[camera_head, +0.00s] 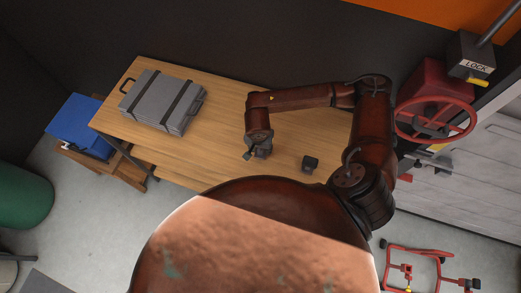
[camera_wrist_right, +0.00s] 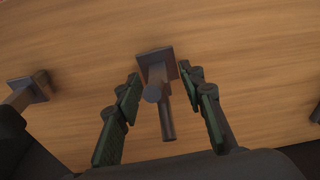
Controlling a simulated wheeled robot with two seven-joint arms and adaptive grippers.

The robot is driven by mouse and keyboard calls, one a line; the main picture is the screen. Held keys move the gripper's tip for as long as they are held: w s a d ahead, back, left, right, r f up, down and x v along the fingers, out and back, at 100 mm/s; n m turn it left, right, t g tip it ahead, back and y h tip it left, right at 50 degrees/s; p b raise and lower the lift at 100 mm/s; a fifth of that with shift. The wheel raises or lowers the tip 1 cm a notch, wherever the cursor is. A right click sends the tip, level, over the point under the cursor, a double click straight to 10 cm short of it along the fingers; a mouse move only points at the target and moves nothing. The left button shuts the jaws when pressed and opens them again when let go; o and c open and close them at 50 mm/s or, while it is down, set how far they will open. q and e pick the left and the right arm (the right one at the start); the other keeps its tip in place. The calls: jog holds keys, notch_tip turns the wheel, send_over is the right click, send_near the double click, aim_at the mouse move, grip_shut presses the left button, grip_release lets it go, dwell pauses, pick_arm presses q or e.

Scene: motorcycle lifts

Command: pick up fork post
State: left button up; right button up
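A dark grey metal fork post (camera_wrist_right: 160,75) with a square plate at one end and a round bar shows in the right wrist view, over the wooden table. My right gripper (camera_wrist_right: 160,78) is open, with one green-padded finger on each side of this post. Whether the fingers touch it cannot be told. In the head view my right gripper (camera_head: 258,150) is low over the middle of the table and largely hides what is under it. A second similar dark post (camera_wrist_right: 28,92) lies at the left of the wrist view. My left gripper is not in view.
A grey case (camera_head: 163,100) lies on the left part of the wooden table (camera_head: 222,92). A small dark block-like part (camera_head: 310,164) stands near the table's front edge. A red handwheel (camera_head: 435,118) is at the right, and a blue box (camera_head: 80,125) is beyond the table's left end.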

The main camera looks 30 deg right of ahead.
jog(key=shift+c, duration=0.4)
grip_shut()
jog(key=shift+r, duration=0.15)
